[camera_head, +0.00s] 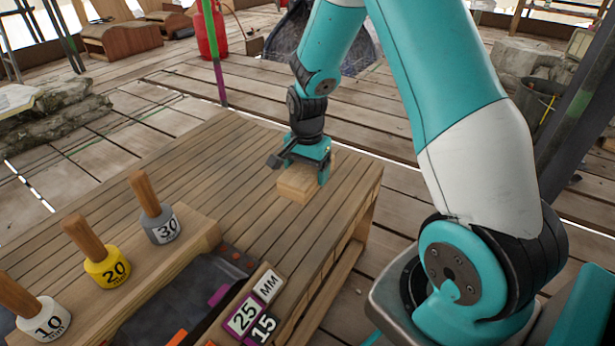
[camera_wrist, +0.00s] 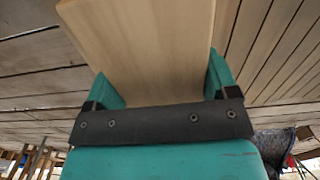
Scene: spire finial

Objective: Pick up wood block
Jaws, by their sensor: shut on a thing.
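The wood block (camera_head: 297,183) is a pale, light-brown piece at the far right part of the slatted wooden table (camera_head: 215,165). My gripper (camera_head: 308,176) is over it, with a teal finger on either side, and is shut on it. In the wrist view the block (camera_wrist: 140,45) fills the space between the two teal fingers of my gripper (camera_wrist: 160,85). I cannot tell whether the block's underside touches the tabletop.
Grey (camera_head: 160,222), yellow (camera_head: 107,262) and white (camera_head: 43,318) weights with wooden handles, marked 30, 20 and 10, stand on a wooden rail at left. A dark tray (camera_head: 190,285) with number tiles (camera_head: 245,315) lies in front. The table's middle is clear.

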